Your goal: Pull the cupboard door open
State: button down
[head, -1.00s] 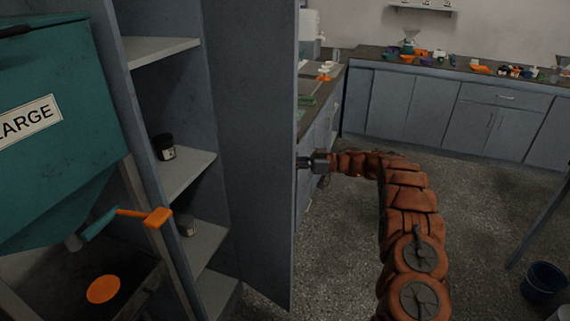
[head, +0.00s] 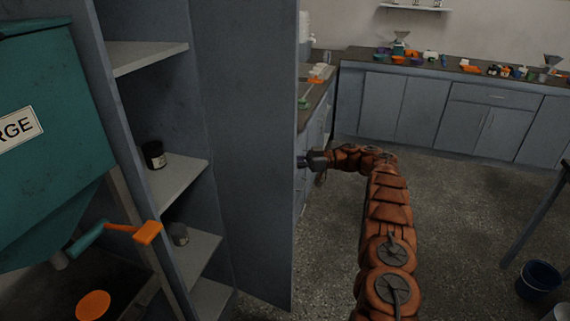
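The cupboard door (head: 250,160) is a tall blue-grey panel standing open in the middle of the head view. Behind its left side the cupboard's pale shelves (head: 150,57) show, with a dark jar (head: 154,154) on one and a smaller grey jar (head: 179,233) on a lower one. My gripper (head: 303,162) is at the door's right edge, at about mid height, at the end of my orange-brown arm. Its fingertips are partly hidden at or behind the door edge, so I cannot tell whether they close on a handle.
A teal hopper machine (head: 50,140) with an orange-handled lever (head: 147,232) stands close at the left. Counters with blue-grey cabinets (head: 400,108) line the back. A dark bucket (head: 540,280) is at lower right. The speckled floor (head: 450,220) between is mostly clear.

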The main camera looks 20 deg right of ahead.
jog(key=shift+w+a+r, duration=0.1)
dwell(0.3)
jog(key=c, duration=1.5)
grip_release()
jog(key=o, duration=0.3)
